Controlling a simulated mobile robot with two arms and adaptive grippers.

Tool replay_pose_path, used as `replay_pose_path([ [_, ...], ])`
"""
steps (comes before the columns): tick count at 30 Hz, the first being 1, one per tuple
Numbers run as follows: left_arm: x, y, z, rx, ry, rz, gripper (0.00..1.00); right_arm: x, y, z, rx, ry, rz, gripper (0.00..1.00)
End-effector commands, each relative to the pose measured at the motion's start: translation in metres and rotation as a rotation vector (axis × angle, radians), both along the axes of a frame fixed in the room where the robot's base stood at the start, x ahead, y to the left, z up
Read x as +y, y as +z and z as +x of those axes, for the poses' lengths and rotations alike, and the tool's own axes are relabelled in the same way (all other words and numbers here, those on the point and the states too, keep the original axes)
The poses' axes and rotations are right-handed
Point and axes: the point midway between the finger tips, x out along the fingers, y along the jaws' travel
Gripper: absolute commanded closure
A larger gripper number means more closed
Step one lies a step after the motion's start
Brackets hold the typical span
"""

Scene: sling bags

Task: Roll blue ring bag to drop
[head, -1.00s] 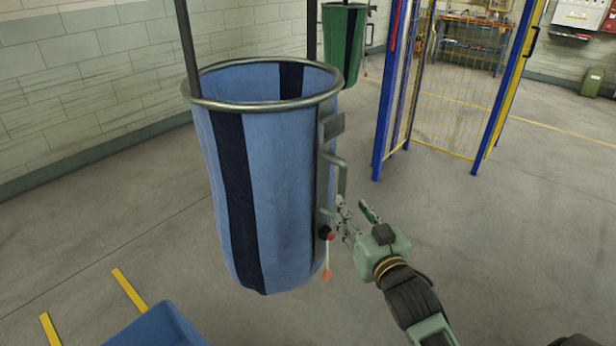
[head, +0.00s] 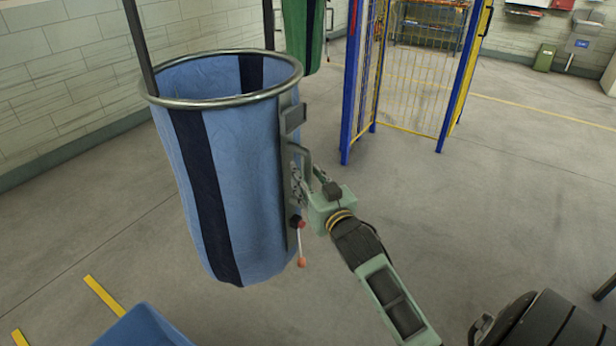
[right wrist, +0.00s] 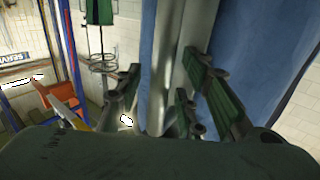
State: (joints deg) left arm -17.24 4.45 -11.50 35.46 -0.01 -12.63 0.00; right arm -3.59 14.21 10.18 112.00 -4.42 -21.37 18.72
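The blue ring bag (head: 245,190), light blue with dark stripes, hangs upright from a metal ring (head: 170,102) on the left of the head view. A grey bracket with a handle (head: 301,151) and a red-tipped lever (head: 301,245) are on its right side. My right gripper (head: 308,180) is at the handle. In the right wrist view its fingers (right wrist: 165,95) are spread on either side of a grey upright bar (right wrist: 161,55), with the blue bag (right wrist: 245,50) close behind. I cannot tell whether they touch the bar. My left gripper is not in view.
A green bag (head: 302,35) hangs behind. A blue and yellow mesh fence (head: 410,85) stands beyond to the right. A blue object (head: 145,328) is at the bottom left near yellow floor marks (head: 104,296). The floor right of the bag is open.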

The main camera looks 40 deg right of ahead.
Motion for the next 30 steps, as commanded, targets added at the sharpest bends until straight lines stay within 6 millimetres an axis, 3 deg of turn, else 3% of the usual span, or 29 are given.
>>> replay_pose_path([
  [12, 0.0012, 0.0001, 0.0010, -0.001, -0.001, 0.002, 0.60, 0.0002, -0.0002, -0.0004, 0.000, 0.000, 0.000, 1.00],
  [30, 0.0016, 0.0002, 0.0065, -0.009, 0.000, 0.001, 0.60, 0.0006, -0.0007, 0.0060, 0.001, 0.001, 0.002, 1.00],
])
